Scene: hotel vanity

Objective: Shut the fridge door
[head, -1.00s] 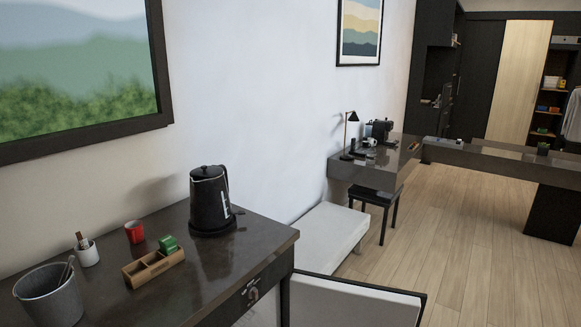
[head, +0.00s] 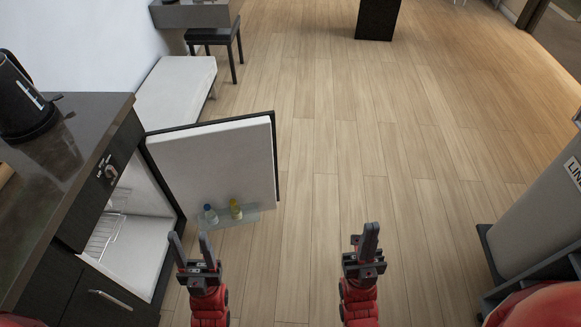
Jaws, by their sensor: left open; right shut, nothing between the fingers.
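The fridge door (head: 215,165) stands wide open in the head view, swung out from the cabinet at left. Its white inner face is toward me, with two small bottles (head: 222,212) on a clear shelf low on it. The fridge interior (head: 135,235) is white with a wire rack (head: 104,235). My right gripper (head: 365,243) is shut and empty over the floor, to the right of the door.
A dark counter (head: 75,150) with a black kettle (head: 20,100) is above the fridge. A drawer with a handle (head: 108,298) is below left. A white bench (head: 178,88) and a black stool (head: 214,40) stand beyond. A grey bin-like object (head: 535,205) is at right. The middle floor is clear.

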